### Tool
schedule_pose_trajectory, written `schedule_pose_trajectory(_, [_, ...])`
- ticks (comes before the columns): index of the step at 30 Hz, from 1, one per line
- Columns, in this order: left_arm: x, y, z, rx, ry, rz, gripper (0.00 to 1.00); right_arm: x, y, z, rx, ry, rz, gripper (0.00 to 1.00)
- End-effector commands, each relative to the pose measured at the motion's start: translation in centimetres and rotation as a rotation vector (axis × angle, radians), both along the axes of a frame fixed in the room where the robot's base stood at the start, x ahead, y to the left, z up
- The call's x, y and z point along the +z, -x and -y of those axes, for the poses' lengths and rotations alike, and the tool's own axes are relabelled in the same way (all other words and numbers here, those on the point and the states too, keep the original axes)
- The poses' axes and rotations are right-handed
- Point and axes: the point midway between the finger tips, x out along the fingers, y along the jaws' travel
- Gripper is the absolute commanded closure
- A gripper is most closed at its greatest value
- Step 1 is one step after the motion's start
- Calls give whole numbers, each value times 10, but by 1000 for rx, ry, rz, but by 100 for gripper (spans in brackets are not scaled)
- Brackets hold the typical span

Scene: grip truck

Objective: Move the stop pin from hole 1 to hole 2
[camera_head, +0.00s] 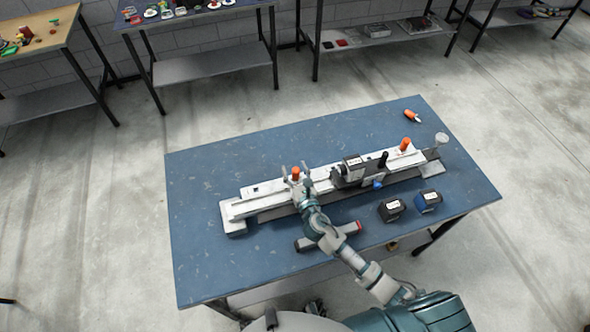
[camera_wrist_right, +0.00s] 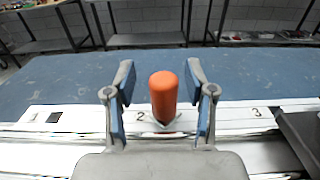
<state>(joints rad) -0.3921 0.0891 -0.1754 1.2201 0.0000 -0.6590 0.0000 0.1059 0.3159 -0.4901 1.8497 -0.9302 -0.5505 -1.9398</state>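The orange stop pin (camera_wrist_right: 163,95) stands upright on the white rail at the mark "2" in the right wrist view. It also shows in the head view (camera_head: 295,174). Hole 1 (camera_wrist_right: 57,118) is an empty dark square beside the mark "1". My right gripper (camera_wrist_right: 160,72) is open, with one finger on each side of the pin and a visible gap to each. How deep the pin sits is hidden. My left gripper is not seen.
The rail fixture (camera_head: 262,188) lies across the blue table (camera_head: 200,170). Right of the pin stand a grey block (camera_head: 352,168) and another orange-topped part (camera_head: 405,144). Two dark boxes (camera_head: 391,210) (camera_head: 428,201) and a red-ended bar (camera_head: 312,242) lie in front. An orange-handled tool (camera_head: 411,115) lies behind.

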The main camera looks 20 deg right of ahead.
Motion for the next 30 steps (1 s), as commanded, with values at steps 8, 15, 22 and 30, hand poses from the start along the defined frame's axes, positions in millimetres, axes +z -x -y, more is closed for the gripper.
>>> schedule_pose_trajectory(8, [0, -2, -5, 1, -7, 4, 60, 2, 3, 0, 0, 0, 3, 45])
schedule_pose_trajectory(15, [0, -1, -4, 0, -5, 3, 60, 0, 43, 0, 2, 2, 0, 45])
schedule_pose_trajectory(22, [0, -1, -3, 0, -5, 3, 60, 0, 92, 1, 1, 2, -2, 45])
schedule_pose_trajectory(30, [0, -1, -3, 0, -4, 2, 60, 0, 118, 1, 0, 2, 0, 45])
